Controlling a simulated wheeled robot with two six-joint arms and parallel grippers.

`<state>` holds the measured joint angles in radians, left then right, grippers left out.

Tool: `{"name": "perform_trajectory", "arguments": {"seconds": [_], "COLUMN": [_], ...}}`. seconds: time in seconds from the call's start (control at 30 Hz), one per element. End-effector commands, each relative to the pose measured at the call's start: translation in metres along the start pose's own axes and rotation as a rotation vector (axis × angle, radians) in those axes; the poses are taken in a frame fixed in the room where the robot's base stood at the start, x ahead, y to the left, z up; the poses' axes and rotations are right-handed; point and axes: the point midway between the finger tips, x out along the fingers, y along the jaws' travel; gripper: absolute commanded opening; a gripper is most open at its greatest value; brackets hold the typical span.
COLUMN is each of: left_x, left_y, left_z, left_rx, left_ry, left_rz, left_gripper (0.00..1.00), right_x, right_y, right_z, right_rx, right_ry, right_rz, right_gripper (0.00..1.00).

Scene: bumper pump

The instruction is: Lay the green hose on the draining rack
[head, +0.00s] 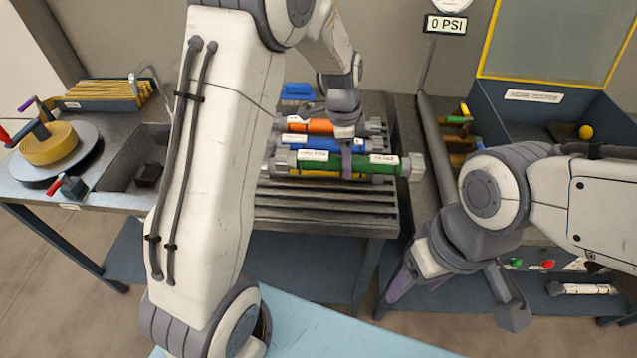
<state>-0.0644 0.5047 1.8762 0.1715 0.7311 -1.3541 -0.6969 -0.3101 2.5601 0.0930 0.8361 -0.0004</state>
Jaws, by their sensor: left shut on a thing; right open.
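The green hose (375,167) is a thick cylinder with grey end fittings and white labels. It lies level at the draining rack (330,213), over or in front of a yellow one. My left gripper (346,160) comes down from above and is shut on the green hose near its middle. I cannot tell whether the hose rests on what is under it. Its left end is close to my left arm. The rack's slats show bare in front. My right gripper (455,292) is open and empty, low at the right, away from the rack.
Blue (345,145) and orange (319,126) hoses lie behind the green one. A blue object (297,91) sits at the back. A sink (140,150) and a round reel (52,147) are at left. A dark blue station (540,110) with a 0 PSI display (445,25) stands at right.

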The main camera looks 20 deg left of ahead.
Motion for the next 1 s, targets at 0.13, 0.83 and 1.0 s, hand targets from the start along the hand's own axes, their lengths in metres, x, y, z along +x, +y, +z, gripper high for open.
{"name": "perform_trajectory", "arguments": {"seconds": [0.13,0.83,1.0], "left_x": [0.014,0.074,0.075], "left_y": [0.014,0.028,0.028], "left_z": [0.034,0.077,0.076], "left_rx": [-0.007,-0.001,-0.001], "left_ry": [-0.001,0.0,0.001], "left_rz": [0.002,-0.002,-0.004], "left_gripper": [0.0,0.0,0.0], "right_x": [-0.007,-0.018,-0.017], "right_y": [-0.001,-0.001,-0.001], "right_z": [0.0,-0.001,-0.001], "right_rx": [0.0,0.0,0.0], "right_ry": [0.0,0.0,0.0], "right_rz": [0.0,0.0,0.0], "right_gripper": [0.66,0.66,0.66]}}
